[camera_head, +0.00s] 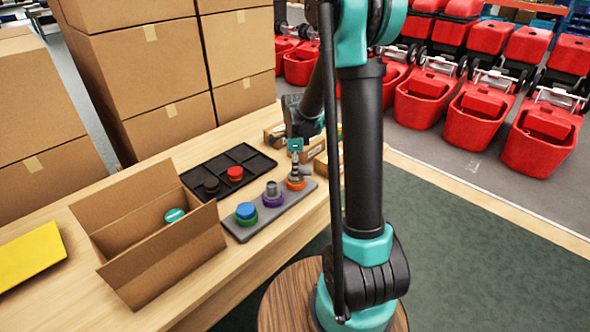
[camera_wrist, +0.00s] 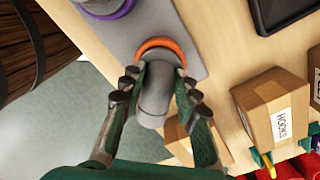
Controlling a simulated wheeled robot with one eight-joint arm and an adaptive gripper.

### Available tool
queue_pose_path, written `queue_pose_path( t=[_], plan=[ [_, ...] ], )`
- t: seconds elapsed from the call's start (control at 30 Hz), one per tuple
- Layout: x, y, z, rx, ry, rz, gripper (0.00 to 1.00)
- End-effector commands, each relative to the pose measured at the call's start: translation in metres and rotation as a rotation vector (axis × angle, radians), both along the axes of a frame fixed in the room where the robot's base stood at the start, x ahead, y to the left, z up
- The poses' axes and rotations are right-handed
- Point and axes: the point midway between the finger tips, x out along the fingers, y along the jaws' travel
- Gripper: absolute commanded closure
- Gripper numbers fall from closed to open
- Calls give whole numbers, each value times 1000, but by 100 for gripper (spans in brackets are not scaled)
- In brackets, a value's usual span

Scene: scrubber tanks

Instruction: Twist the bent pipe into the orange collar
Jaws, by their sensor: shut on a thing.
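The bent pipe (camera_wrist: 156,98) is a grey elbow in the wrist view, between the two fingers of my gripper (camera_wrist: 157,86). The gripper is shut on it. The pipe's end lies at the orange collar (camera_wrist: 168,43), which rings it; how deep it sits cannot be told. In the head view my gripper (camera_head: 295,146) points down over the orange collar (camera_head: 296,184), with the pipe (camera_head: 295,169) upright between them. The collar is at the right end of a grey plate (camera_head: 267,219).
The plate also bears a purple collar (camera_head: 273,201) with a grey part and a green collar (camera_head: 246,220) with a blue cap. A black tray (camera_head: 208,169) holds red and dark pieces. An open cardboard box (camera_head: 150,262) is at front left. Small cartons (camera_wrist: 272,105) stand close beside the gripper.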

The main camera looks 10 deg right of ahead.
Motion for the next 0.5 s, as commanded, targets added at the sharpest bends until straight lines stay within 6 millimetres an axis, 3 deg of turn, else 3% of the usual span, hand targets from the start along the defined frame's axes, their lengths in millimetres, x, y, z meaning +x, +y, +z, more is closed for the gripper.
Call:
queue_pose_path(
  t=[0.5],
  plan=[
    [0,0,0,0,0,-131,100]
  ],
)
